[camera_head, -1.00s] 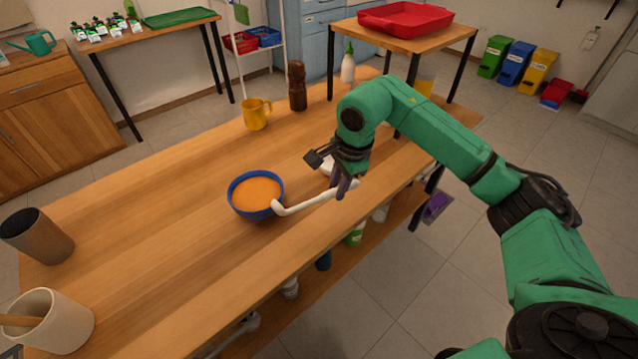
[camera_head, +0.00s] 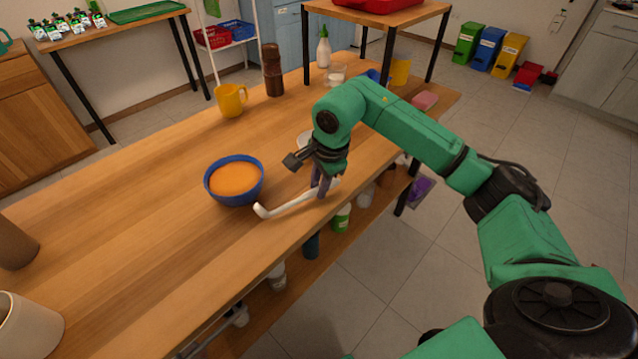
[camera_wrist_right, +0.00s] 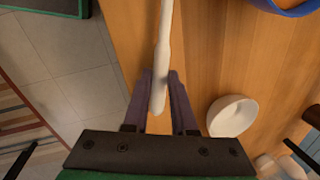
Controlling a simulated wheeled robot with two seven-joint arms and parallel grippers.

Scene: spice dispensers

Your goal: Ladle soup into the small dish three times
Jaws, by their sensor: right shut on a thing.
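A blue bowl (camera_head: 209,186) filled with orange soup (camera_head: 236,179) stands on the wooden table. My right gripper (camera_head: 322,189) is shut on the handle of a white ladle (camera_head: 285,207). The ladle's head is to the lower right of the bowl, apart from it in the picture. In the right wrist view the handle (camera_wrist_right: 163,50) runs between the fingers (camera_wrist_right: 160,88). The small white dish (camera_wrist_right: 232,116) is right of the fingers there; in the head view it (camera_head: 304,140) is mostly hidden behind my gripper. My left gripper is out of view.
A yellow mug (camera_head: 230,100), a brown pepper mill (camera_head: 272,70) and a white bottle (camera_head: 323,50) stand farther back on the table (camera_head: 120,210). A beige pot (camera_head: 30,325) is at the lower left. The table left of the bowl is clear.

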